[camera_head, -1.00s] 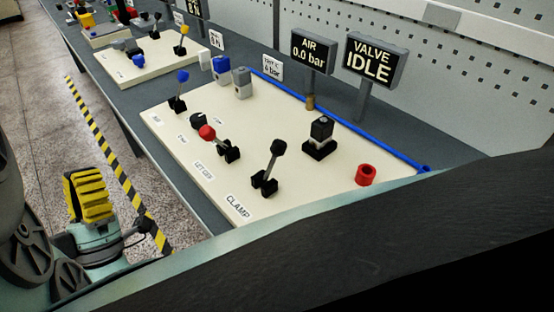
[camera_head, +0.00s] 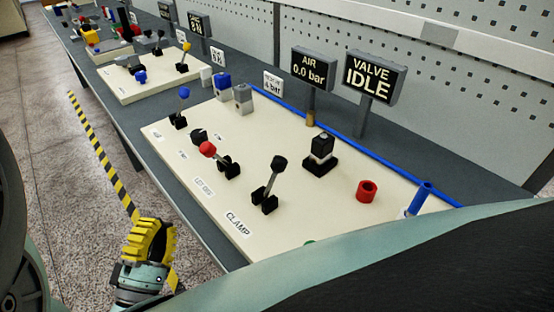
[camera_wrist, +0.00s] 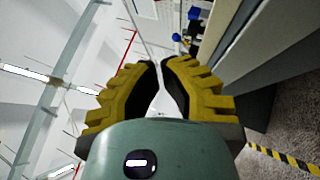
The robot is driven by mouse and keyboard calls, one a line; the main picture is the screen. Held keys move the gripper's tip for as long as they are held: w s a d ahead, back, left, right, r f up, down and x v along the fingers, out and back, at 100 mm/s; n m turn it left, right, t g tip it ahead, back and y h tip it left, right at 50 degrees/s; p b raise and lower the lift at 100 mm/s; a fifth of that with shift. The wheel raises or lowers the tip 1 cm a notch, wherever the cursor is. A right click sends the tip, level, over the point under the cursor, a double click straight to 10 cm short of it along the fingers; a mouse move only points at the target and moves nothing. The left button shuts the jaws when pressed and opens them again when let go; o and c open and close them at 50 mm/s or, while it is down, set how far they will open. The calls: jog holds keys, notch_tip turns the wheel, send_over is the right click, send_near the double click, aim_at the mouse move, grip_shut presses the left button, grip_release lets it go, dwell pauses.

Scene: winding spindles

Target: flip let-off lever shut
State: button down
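The red-knobbed lever (camera_head: 208,149) stands on the cream board, tilted to the left, beside a label that seems to read LET-OFF. Its black bracket (camera_head: 229,166) is just to its right. A black-knobbed lever (camera_head: 274,180) by the CLAMP label stands nearer me, leaning slightly right. My gripper (camera_head: 153,226) has yellow ribbed fingers and hangs over the floor, off the bench's near edge, apart from the levers. In the wrist view its fingertips (camera_wrist: 161,62) come close together with nothing held. The red lever cannot be made out in that view.
The cream board (camera_head: 330,220) also carries a blue-knobbed lever (camera_head: 184,93), a black-topped block (camera_head: 321,150) and a red ring (camera_head: 367,191). Signs read AIR 0.0 bar (camera_head: 313,65) and VALVE IDLE (camera_head: 374,76). Open floor (camera_head: 60,200) with a striped line lies left.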

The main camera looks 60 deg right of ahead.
aim_at(208, 149)
jog(key=shift+d, duration=0.1)
jog(key=p+x, duration=0.1)
jog(key=x, duration=0.9)
jog(key=shift+r+p, duration=0.2)
jog(key=shift+p, duration=0.2)
jog(key=shift+s+d+r, duration=0.2)
jog(key=shift+s+d, duration=0.05)
jog(key=shift+d, duration=0.2)
jog(key=shift+s+d+r, duration=0.2)
jog(key=shift+d+r, duration=0.05)
jog(key=shift+d, duration=0.25)
jog(key=shift+s+d+r, duration=0.25)
jog(key=shift+s+d, duration=0.05)
jog(key=shift+d, duration=0.35)
jog(key=shift+p, duration=0.4)
jog(key=shift+d+r+m+p, duration=0.1)
jog(key=shift+r+m+p, duration=0.25)
jog(key=shift+p, duration=0.25)
jog(key=shift+g, duration=0.3)
jog(key=shift+d+r+m+y+p, duration=0.15)
jog(key=shift+m+y+p, duration=0.2)
jog(key=shift+p, duration=0.35)
